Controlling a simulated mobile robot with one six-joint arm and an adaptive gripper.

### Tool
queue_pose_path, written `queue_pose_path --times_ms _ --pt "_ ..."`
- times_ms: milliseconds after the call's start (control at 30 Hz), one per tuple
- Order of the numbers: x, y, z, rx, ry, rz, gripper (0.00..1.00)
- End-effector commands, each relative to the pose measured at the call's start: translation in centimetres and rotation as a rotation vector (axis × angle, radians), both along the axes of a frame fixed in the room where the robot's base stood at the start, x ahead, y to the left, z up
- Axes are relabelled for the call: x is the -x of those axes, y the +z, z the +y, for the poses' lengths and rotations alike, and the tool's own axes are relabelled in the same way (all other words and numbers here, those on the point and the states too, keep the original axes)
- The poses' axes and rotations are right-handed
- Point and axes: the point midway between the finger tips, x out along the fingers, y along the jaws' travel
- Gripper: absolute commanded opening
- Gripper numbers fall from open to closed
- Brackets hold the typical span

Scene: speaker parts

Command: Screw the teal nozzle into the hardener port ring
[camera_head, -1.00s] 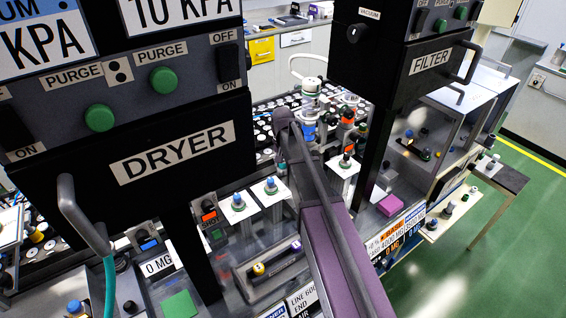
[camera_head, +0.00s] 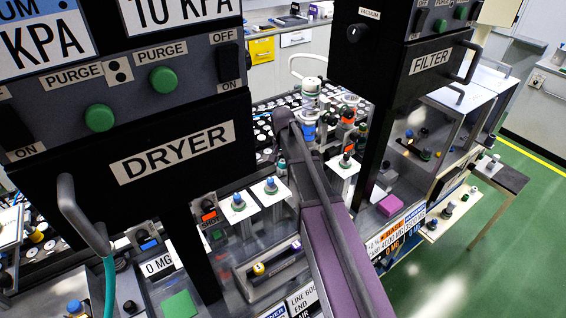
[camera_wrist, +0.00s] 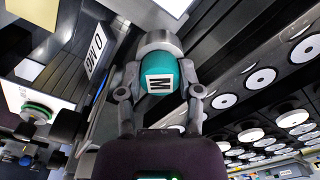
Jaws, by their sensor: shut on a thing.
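In the wrist view, my gripper (camera_wrist: 160,98) is shut on the teal nozzle (camera_wrist: 174,72), with one finger on each side of it. A white label with the letter M faces the camera. A grey metallic round part (camera_wrist: 160,41) sits directly beyond the nozzle's far end; I cannot tell whether it belongs to the nozzle or is the hardener port ring. Any thread engagement is hidden. In the head view, my purple and dark arm reaches away into the station, and my gripper cannot be made out clearly there.
The black DRYER housing (camera_head: 150,160) fills the left of the head view. Trays of round white-topped parts (camera_wrist: 250,133) lie right of my gripper in the wrist view. A purple block (camera_head: 390,205) lies right of my arm.

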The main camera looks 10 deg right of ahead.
Motion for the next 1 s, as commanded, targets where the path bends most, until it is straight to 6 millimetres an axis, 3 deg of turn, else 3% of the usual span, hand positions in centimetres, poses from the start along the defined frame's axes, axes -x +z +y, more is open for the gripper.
queue_pose_path --times_ms 700,733,800,1000 --pt "0.02 -0.02 0.0 0.0 -0.149 0.0 0.19" --pt "0.02 -0.02 0.0 0.0 -0.149 0.0 0.49" --pt "0.02 -0.02 0.0 0.0 -0.148 0.0 0.65" --pt "0.01 -0.02 0.0 0.0 -0.148 0.0 0.65"
